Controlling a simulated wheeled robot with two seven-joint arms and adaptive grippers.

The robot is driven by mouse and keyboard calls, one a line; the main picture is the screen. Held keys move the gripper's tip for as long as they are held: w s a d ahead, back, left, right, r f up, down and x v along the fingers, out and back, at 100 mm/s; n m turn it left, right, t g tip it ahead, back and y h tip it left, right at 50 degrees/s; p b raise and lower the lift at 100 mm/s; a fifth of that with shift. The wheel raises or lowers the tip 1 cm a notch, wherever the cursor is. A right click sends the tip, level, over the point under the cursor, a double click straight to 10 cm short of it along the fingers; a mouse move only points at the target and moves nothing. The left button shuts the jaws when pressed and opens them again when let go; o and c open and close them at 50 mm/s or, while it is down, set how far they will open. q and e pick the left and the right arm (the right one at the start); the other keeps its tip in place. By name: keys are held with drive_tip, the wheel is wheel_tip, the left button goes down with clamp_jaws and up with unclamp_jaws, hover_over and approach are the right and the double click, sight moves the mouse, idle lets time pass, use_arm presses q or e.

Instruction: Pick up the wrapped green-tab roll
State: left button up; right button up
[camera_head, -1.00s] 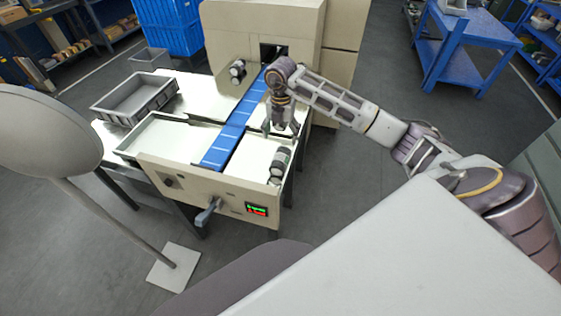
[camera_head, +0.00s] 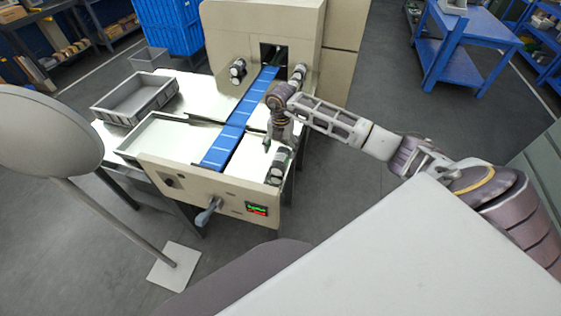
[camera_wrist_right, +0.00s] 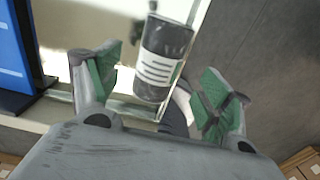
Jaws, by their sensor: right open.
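A dark roll with a white label (camera_head: 278,165) lies on the near right pan of the flow wrapper; in the right wrist view a dark roll with a white label (camera_wrist_right: 165,60) shows ahead between the fingers. No green tab can be made out on it. My right gripper (camera_head: 276,140) is just above and beyond that roll. In the wrist view my right gripper (camera_wrist_right: 160,85) is open, its green-padded fingers apart on either side and not visibly touching the roll. My left gripper is out of view.
A blue belt (camera_head: 238,120) runs from the machine housing (camera_head: 230,40) between the pans. A grey crate (camera_head: 136,97) sits at the left. The machine's front panel (camera_head: 205,192) has a lever and a small display. Open floor lies to the right.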

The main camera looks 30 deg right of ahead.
sight(281, 156)
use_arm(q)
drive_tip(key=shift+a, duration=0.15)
use_arm(e)
drive_tip(key=shift+f, duration=0.1)
drive_tip(key=shift+s+a+f, duration=0.1)
drive_tip(key=shift+f, duration=0.45)
wheel_tip(281, 156, down, 3)
drive_tip(key=shift+s+r+p, duration=0.1)
drive_tip(key=shift+r+p, duration=0.05)
drive_tip(key=shift+p, duration=0.3)
drive_tip(key=shift+f, duration=0.65)
drive_tip(key=shift+c, duration=0.2)
drive_tip(key=c, duration=1.3)
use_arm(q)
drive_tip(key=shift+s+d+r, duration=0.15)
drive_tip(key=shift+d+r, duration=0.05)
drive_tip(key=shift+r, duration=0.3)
